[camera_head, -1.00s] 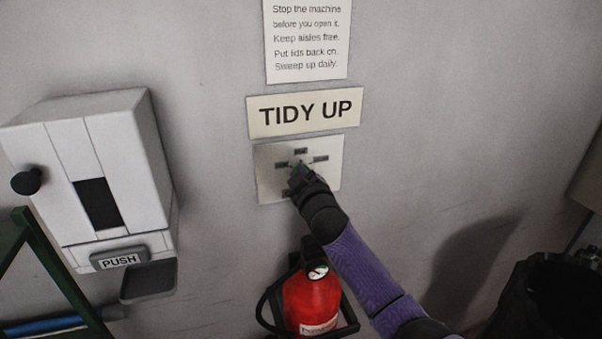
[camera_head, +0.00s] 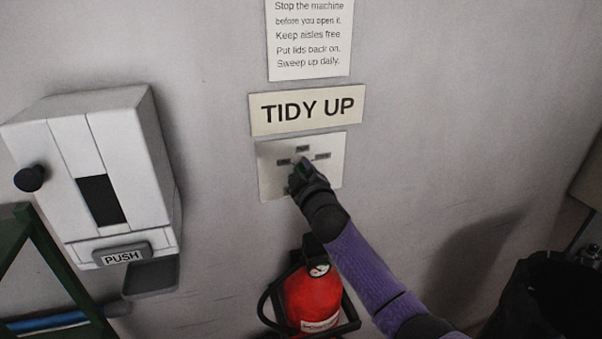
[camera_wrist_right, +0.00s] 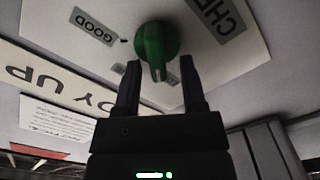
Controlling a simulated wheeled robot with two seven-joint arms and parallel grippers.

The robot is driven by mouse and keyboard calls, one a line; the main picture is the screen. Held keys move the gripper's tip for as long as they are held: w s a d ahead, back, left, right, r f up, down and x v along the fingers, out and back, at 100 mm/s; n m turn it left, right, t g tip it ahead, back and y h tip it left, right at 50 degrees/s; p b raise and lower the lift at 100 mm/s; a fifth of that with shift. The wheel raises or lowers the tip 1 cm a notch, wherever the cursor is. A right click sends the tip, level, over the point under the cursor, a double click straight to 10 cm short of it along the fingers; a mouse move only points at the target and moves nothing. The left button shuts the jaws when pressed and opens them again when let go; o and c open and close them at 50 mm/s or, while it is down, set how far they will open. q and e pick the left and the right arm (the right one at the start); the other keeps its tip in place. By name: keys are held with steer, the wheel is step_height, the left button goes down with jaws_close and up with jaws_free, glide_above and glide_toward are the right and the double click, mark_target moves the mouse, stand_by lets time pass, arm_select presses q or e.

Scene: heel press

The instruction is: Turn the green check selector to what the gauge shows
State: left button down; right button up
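The green check selector (camera_wrist_right: 155,45) is a round knob with a raised grip on a pale wall plate (camera_head: 333,178). In the head view my right gripper (camera_head: 300,172) covers most of it. In the right wrist view the open fingers (camera_wrist_right: 160,62) stand either side of the knob's grip end, with gaps visible on both sides. Which label the knob points at is unclear. A small round gauge (camera_head: 318,270) sits on the red extinguisher (camera_head: 312,300); its reading is too small to tell. My left gripper is out of view.
A TIDY UP sign (camera_head: 307,112) hangs just above the plate, under a notice (camera_head: 308,45). A white dispenser (camera_head: 85,160) marked PUSH sticks out at the left. A black bin (camera_head: 548,300) stands at the lower right. The wall right of the plate is clear.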

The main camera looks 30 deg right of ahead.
steer(key=v, duration=1)
steer(key=shift+d, duration=0.1)
